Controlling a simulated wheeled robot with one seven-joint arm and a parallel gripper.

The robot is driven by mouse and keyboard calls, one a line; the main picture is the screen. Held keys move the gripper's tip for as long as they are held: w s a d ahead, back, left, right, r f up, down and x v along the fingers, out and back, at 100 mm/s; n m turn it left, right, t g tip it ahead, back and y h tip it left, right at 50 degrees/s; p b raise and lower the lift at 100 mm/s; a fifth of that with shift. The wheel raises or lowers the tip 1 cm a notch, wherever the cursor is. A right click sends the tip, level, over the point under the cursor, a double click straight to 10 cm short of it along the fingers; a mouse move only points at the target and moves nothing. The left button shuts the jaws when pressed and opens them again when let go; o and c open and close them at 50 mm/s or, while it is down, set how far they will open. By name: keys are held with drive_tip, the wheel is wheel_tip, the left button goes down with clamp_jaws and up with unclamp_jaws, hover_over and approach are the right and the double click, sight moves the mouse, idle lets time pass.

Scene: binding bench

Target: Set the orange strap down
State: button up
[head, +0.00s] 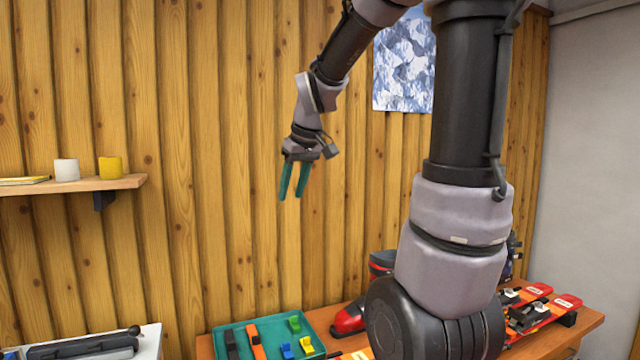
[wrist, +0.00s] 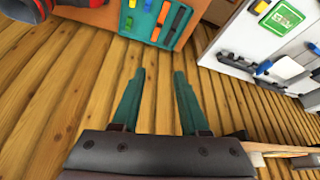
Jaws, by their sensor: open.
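The orange strap (head: 257,344) lies in the teal tray (head: 222,353) on the bench, between a dark strap and blue and green pieces. It also shows near the top of the wrist view (wrist: 163,12), in the tray there. My gripper (head: 292,194) is open and empty, raised high in front of the plank wall and well above the tray. Its two teal fingers point down in the head view and stand apart in the wrist view (wrist: 159,73). The strap's lower end is cut off by the head view's bottom edge.
A red and dark boot (head: 348,318) stands right of the tray, partly behind my arm. Red skis with bindings (head: 540,307) lie farther right. A white surface (head: 150,341) with dark tools is at left. A wall shelf (head: 75,187) holds a white mug and a yellow mug.

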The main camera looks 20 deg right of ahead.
drive_tip(key=s+r+m+t, duration=0.2)
drive_tip(key=s+m, duration=0.5)
drive_tip(key=s, duration=0.9)
drive_tip(key=shift+r+t+y, duration=0.3)
drive_tip(key=shift+r, duration=0.45)
drive_tip(key=shift+d, duration=0.1)
